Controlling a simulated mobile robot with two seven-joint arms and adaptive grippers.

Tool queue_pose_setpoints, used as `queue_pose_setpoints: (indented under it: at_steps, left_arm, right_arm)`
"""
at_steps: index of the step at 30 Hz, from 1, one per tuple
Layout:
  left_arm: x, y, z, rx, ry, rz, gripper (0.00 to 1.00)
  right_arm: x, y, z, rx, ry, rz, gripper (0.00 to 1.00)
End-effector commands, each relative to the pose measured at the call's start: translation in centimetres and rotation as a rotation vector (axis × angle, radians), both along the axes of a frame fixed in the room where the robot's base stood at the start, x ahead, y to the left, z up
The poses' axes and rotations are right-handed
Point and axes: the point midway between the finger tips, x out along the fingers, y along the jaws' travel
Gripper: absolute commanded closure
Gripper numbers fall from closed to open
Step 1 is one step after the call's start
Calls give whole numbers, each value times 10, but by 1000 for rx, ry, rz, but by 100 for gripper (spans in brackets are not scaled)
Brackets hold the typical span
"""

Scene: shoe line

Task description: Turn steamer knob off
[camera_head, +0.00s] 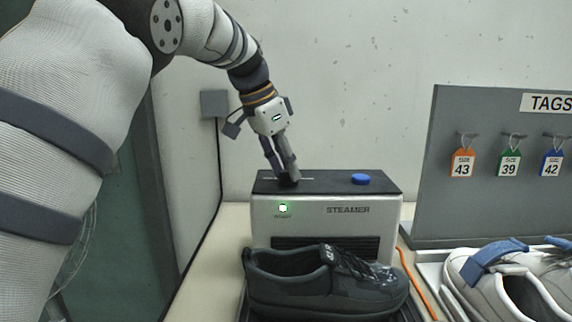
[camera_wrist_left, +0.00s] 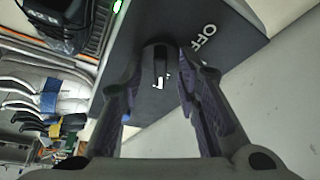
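The steamer (camera_head: 325,225) is a silver box with a dark top, a lit green lamp (camera_head: 283,208) and a blue button (camera_head: 360,179). My left gripper (camera_head: 286,176) reaches down to the left part of its top. In the left wrist view the grey steamer knob (camera_wrist_left: 155,53) fills the narrow space between the fingertips of my left gripper (camera_wrist_left: 164,58), which look shut on it. A white mark (camera_wrist_left: 157,82) shows by the knob. The printed word OFF (camera_wrist_left: 205,38) lies to the right of it. In the head view the fingers largely hide the knob. My right gripper is not in view.
A black shoe (camera_head: 325,285) stands in front of the steamer. A white shoe with a blue strap (camera_head: 510,280) is at the right. A grey tag board (camera_head: 500,205) with numbered tags stands behind it. An orange cable (camera_head: 412,280) runs beside the steamer.

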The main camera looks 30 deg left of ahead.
Motion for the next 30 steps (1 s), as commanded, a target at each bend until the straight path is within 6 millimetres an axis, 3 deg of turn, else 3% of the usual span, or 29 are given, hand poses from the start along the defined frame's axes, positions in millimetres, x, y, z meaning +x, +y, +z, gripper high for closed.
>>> queue_pose_setpoints:
  at_steps: [3, 7, 8, 20, 30]
  left_arm:
    - [0, 0, 0, 0, 0, 0, 70]
    - [0, 0, 0, 0, 0, 0, 97]
    - [0, 0, 0, 0, 0, 0, 100]
    - [0, -1, 0, 0, 1, 27, 100]
    - [0, -2, 0, 1, 1, 246, 100]
  right_arm:
    - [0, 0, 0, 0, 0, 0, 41]
    - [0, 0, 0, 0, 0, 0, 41]
    - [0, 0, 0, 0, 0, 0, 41]
    - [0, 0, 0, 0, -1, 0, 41]
    - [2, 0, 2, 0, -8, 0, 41]
